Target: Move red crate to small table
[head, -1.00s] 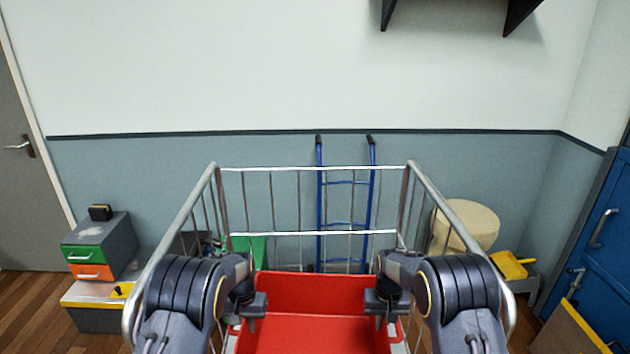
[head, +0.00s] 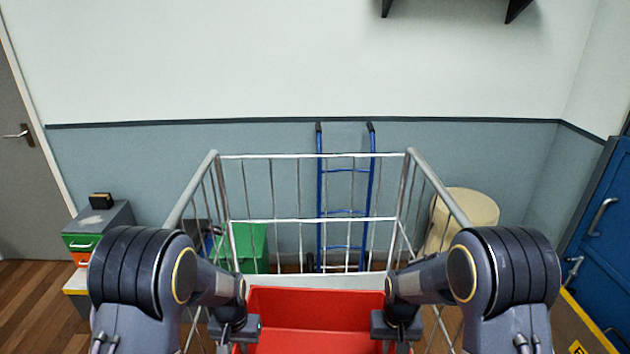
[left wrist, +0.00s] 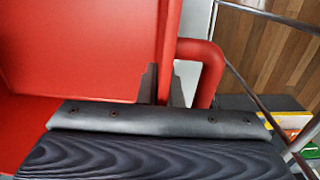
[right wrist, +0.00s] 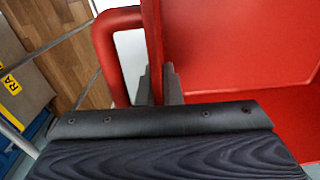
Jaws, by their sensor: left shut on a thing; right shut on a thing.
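The red crate (head: 318,308) is in front of me at the bottom of the head view, open at the top and looking empty. My left gripper (head: 240,328) is shut on its left side wall and my right gripper (head: 398,326) on its right side wall. In the left wrist view the crate wall (left wrist: 90,50) runs between the fingers (left wrist: 162,86), beside a red loop handle. The right wrist view shows the same: crate wall (right wrist: 235,45), fingers (right wrist: 158,86). The crate's underside is hidden. I cannot make out the small table.
A wire cart (head: 300,218) with tall sides stands around and beyond the crate. Behind it are a blue hand truck (head: 345,170), a green box (head: 252,245) and a cream round object (head: 468,207). Drawers (head: 95,228) stand left, a blue cabinet (head: 602,225) right.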

